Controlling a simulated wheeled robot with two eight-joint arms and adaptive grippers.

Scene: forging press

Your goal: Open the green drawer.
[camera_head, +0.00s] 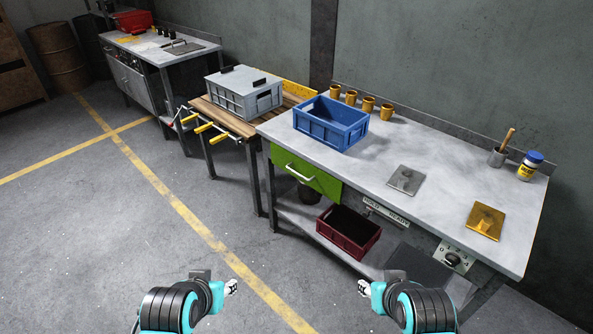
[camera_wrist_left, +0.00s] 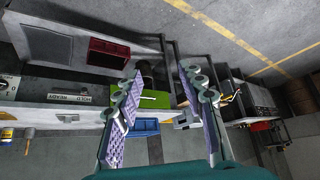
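The green drawer (camera_head: 314,178) is under the left end of the grey bench top, with a pale bar handle (camera_head: 299,173) on its front. Its front looks flush with the bench, so it appears closed. In the left wrist view the green drawer (camera_wrist_left: 156,99) shows between my fingers, with the picture turned upside down. My left gripper (camera_head: 232,287) is low in front of the bench, well apart from the drawer. In the left wrist view its fingers (camera_wrist_left: 160,76) are spread with nothing between them. My right gripper (camera_head: 363,288) is also low and apart from the bench; its fingers are too small to read.
A blue crate (camera_head: 331,134) stands on the bench above the drawer. A dark red crate (camera_head: 348,244) sits on the lower shelf. A wooden table (camera_head: 207,107) with yellow-handled tools (camera_head: 203,128) adjoins on the left. The floor (camera_head: 225,215) before the drawer is clear.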

